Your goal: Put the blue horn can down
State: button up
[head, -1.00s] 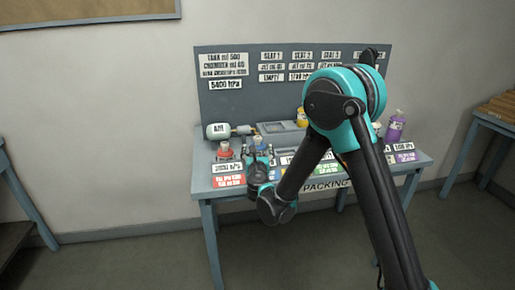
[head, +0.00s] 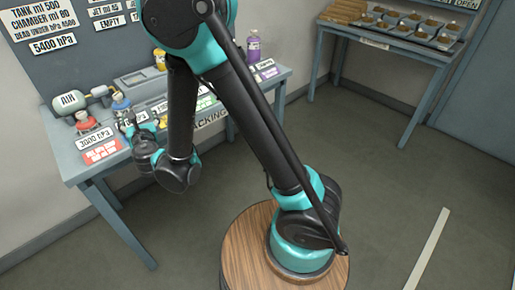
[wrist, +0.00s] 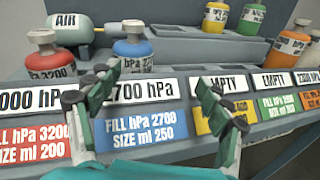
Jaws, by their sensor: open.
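The blue horn can (wrist: 133,52) stands upright on the table, behind the blue label that reads FILL hPa 2700, SIZE ml 250. It also shows in the head view (head: 120,104), just beyond my gripper (head: 130,124). In the wrist view my gripper (wrist: 150,100) is open, with its two fingers spread apart in front of the can. Nothing is held between the fingers. The can's lower part and the front of its base are partly hidden by the raised white sign (wrist: 145,88).
A red can (wrist: 45,55) stands left of the blue can, with the green AIR tank (wrist: 75,25) behind. Raised signs line the table front. A second table (head: 400,45) stands at the far right.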

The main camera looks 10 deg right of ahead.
jog(key=w+d+m+g+h, duration=0.1)
jog(key=w+d+m+h, duration=0.15)
jog(key=d+m, duration=0.55)
jog(key=w+d+m+g+h, duration=0.2)
jog(key=d+m+h, duration=0.1)
jog(key=d, duration=0.8)
jog(key=s+d+f+m+g+h, duration=0.1)
jog(key=s+d+f+m+g, duration=0.15)
jog(key=d+m, duration=0.4)
jog(key=s+d+f+m+g+h, duration=0.1)
jog(key=s+d+f+m, duration=0.2)
jog(key=d, duration=0.7)
jog(key=s+d+f+m+g+y, duration=0.1)
jog(key=s+d+f+m+g, duration=0.1)
jog(key=s+m, duration=0.6)
jog(key=s+d+f+m+g+y, duration=0.1)
jog(key=s+d+f+m+g, duration=0.2)
jog(key=s+d+m, duration=0.3)
jog(key=s+m+g, duration=0.1)
jog(key=s+m, duration=0.2)
jog(key=s, duration=0.1)
jog(key=shift+d+y, duration=0.15)
jog(key=shift+y, duration=0.2)
